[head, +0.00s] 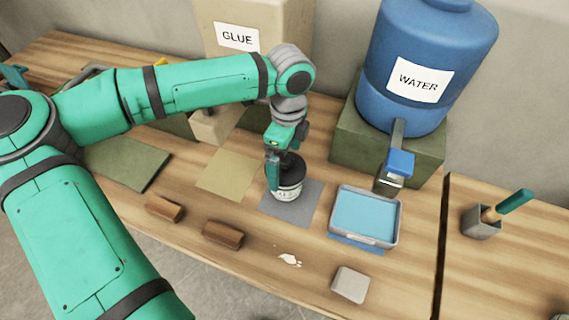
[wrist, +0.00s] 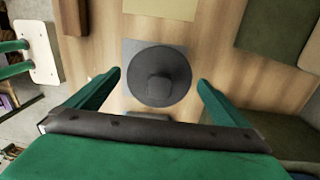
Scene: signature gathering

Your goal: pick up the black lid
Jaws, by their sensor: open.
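The black lid (wrist: 159,77) is round with a raised knob in its middle, and the wrist view looks down on it. In the head view the lid (head: 291,166) sits on top of a small white labelled jar (head: 287,192), which stands on a grey mat (head: 303,208). My gripper (wrist: 160,80) is open, with one green finger to the left and one to the right of the lid in the wrist view. In the head view my gripper (head: 280,172) is right at the lid and partly hides it. I cannot tell whether the fingers touch it.
A tray of blue liquid (head: 398,221) stands right of the jar, below the blue water barrel (head: 424,60). Two brown blocks (head: 223,234) lie at the front left. A white spill (head: 289,259) and a pale block (head: 350,284) lie near the front edge.

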